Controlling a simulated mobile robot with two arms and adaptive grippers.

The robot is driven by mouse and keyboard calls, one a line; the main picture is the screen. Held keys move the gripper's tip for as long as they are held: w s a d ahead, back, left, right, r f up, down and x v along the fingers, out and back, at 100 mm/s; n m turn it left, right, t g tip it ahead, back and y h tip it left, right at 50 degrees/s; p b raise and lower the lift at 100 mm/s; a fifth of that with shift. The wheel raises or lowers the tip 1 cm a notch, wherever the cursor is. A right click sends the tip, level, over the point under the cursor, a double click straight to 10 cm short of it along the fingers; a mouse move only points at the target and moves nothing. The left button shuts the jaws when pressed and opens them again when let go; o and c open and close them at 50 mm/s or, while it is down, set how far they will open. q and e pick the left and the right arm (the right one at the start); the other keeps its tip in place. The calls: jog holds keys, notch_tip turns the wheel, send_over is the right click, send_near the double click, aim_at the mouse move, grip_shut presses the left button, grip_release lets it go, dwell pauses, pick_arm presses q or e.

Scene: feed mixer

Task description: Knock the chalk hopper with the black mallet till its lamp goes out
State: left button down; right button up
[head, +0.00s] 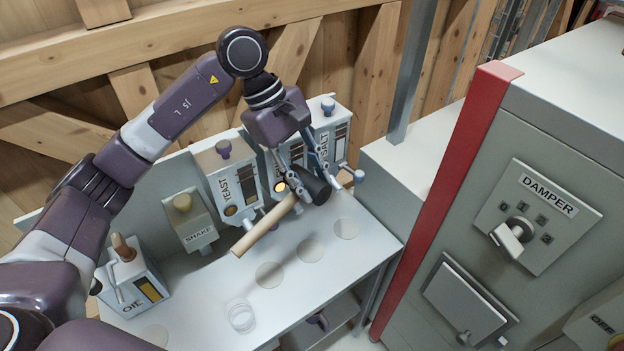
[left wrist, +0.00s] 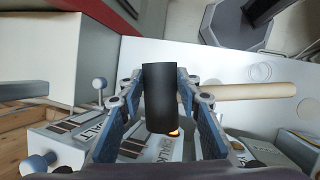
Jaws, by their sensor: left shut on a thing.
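My left gripper (head: 308,180) is shut on the head of the black mallet (head: 316,188). The mallet's pale wooden handle (head: 262,228) slants down to the left in the head view, free of the fingers. In the left wrist view the dark mallet head (left wrist: 160,95) sits between both fingers, with the handle pointing right. The chalk hopper (head: 268,168) stands between the yeast and salt hoppers, partly hidden by my gripper. Its lamp (head: 280,187) glows orange. The hopper (left wrist: 152,150) is behind the mallet head in the left wrist view; whether they touch cannot be told.
The yeast hopper (head: 225,182) and salt hopper (head: 328,130) flank the chalk hopper closely. A shake box (head: 190,222) and an oil can (head: 130,280) stand further left. A clear ring-shaped jar (head: 241,316) sits near the bench's front edge. A damper cabinet (head: 540,130) rises at the right.

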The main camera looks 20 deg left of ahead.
aim_at(303, 172)
pick_arm(q)
jog(key=w+a+b, duration=0.1)
jog(key=w+a, duration=0.1)
jog(key=shift+w+a, duration=0.15)
jog(key=shift+a, duration=0.25)
jog(key=shift+d, duration=0.15)
jog(key=shift+s+d, duration=0.7)
jog(key=shift+d, duration=0.05)
jog(key=s+d, duration=0.1)
jog(key=d, duration=0.1)
jog(key=s+d+b, duration=0.1)
jog(key=s+d, duration=0.1)
jog(key=shift+s, duration=0.1)
